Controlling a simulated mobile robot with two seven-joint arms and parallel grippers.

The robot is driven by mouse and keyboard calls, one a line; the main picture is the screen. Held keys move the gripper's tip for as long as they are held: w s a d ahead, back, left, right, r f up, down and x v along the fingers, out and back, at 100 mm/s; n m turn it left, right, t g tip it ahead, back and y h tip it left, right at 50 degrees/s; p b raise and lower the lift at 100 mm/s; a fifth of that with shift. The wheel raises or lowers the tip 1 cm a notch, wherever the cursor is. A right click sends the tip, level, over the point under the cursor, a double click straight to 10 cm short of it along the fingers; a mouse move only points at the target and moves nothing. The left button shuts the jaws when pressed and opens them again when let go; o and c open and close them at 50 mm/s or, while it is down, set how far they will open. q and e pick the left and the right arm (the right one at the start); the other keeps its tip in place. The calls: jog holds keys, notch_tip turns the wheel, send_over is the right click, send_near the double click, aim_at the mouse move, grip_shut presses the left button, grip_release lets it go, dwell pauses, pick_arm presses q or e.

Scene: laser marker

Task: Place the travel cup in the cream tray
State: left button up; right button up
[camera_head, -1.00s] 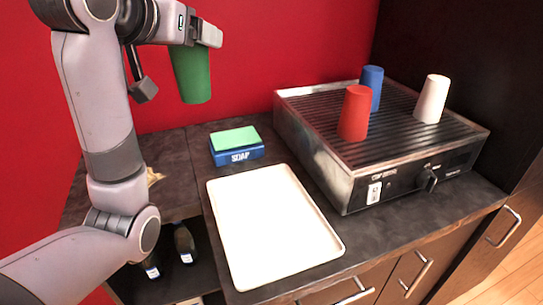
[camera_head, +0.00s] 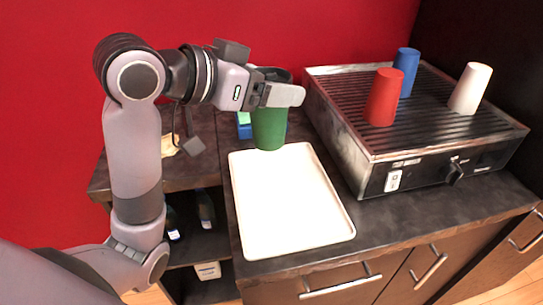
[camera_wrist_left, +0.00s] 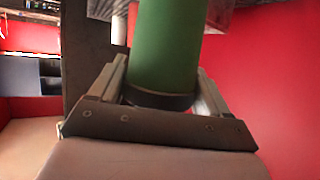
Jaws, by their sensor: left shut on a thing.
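The green travel cup (camera_head: 268,130) is in my left gripper (camera_head: 276,93), which is shut on it near its upper end. The cup hangs upright over the far end of the cream tray (camera_head: 290,205); I cannot tell its exact height above it. In the left wrist view the cup (camera_wrist_left: 168,45) sits between the two fingers of the left gripper (camera_wrist_left: 165,95). The tray lies flat on the dark counter and looks empty. My right gripper is not in view.
A grill (camera_head: 365,150) stands right of the tray, with a red cup (camera_head: 384,97), a blue cup (camera_head: 406,70) and a white cup (camera_head: 470,88) on top. A blue soap box (camera_head: 243,130) is partly hidden behind the green cup. Bottles (camera_head: 205,208) stand on a lower shelf.

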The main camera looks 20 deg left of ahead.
pick_arm(q)
notch_tip(320, 180, down, 13)
jog(key=b, duration=0.2)
jog(key=shift+b, duration=0.3)
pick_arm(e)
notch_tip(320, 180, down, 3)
pick_arm(q)
jog(key=shift+f, duration=0.15)
jog(key=shift+f, duration=0.15)
jog(key=o, duration=0.7)
jog(key=shift+c, duration=0.2)
